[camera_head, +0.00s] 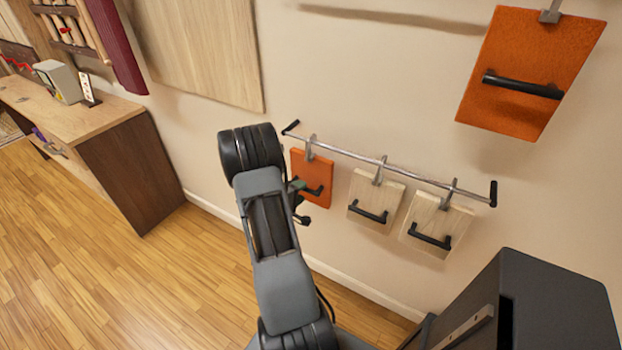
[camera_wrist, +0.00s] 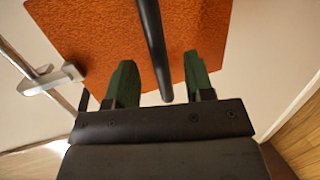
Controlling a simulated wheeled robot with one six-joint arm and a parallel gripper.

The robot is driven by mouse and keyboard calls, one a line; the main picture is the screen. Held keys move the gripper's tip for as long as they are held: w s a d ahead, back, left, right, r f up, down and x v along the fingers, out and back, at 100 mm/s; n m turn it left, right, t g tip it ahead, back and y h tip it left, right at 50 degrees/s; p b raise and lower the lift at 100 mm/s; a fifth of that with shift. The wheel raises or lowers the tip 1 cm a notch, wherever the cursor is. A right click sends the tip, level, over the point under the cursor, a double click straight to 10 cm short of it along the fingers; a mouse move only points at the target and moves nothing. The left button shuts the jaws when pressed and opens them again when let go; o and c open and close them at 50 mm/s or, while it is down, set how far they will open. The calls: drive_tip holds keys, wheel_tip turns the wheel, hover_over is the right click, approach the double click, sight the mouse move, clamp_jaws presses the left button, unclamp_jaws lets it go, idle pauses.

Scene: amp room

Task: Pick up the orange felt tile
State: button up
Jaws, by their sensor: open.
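The orange felt tile (camera_head: 313,170) hangs from a hook at the left end of a wall rail in the head view, partly hidden by my arm. It has a black bar handle (camera_head: 316,190). In the wrist view the orange tile (camera_wrist: 90,40) fills the upper middle, and its black handle (camera_wrist: 153,45) runs between the two green fingers. My gripper (camera_wrist: 159,72) is open, with one finger on each side of the handle and visible gaps. In the head view my gripper (camera_head: 297,188) is at the tile's left side. Whether the fingertips touch the felt cannot be told.
Two pale wood tiles (camera_head: 375,200) (camera_head: 437,226) hang on the same rail (camera_head: 390,165) to the right. A bigger-looking orange tile (camera_head: 532,65) hangs upper right. A black cabinet-like box (camera_head: 555,300) stands lower right. A wooden desk (camera_head: 95,130) is at left, with open floor before it.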

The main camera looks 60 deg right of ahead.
sight(308, 176)
drive_tip(key=shift+x, duration=1.45)
clamp_jaws()
drive_tip(key=shift+r, duration=0.1)
